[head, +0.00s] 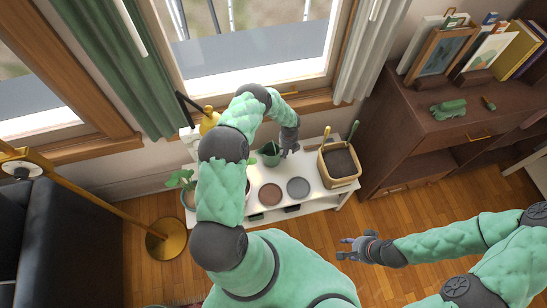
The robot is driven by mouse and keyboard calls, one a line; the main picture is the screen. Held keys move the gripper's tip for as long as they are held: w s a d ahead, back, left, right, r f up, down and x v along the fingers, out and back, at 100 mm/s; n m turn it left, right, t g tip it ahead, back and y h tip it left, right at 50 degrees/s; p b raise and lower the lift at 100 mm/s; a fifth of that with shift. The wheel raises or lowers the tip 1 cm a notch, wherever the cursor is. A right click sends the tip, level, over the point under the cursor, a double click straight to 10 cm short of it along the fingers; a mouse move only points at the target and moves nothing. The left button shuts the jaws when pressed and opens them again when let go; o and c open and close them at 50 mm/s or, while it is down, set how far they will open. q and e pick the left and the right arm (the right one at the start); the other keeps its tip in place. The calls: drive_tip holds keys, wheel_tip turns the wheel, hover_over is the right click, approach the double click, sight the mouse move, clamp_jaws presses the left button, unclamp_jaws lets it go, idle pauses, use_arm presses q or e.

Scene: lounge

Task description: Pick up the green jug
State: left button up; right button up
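The green jug (269,155) stands upright near the back of a low white table (322,190) below the window. My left gripper (289,151) reaches down from above, just right of the jug and very close to it. Its fingers are small and dark, so I cannot tell whether they touch the jug or how far apart they are. My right gripper (345,248) is open and empty, over the wooden floor in front of the table.
A planter box of soil (340,163) with tools stands right of the jug. A brown disc (270,194) and a grey disc (298,187) lie in front. A brass watering can (209,121) and a potted plant (185,181) are left. A brown cabinet (425,137) stands right.

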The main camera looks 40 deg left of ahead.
use_arm(q)
drive_tip(key=shift+f, duration=0.95)
clamp_jaws()
drive_tip(key=shift+r, duration=0.25)
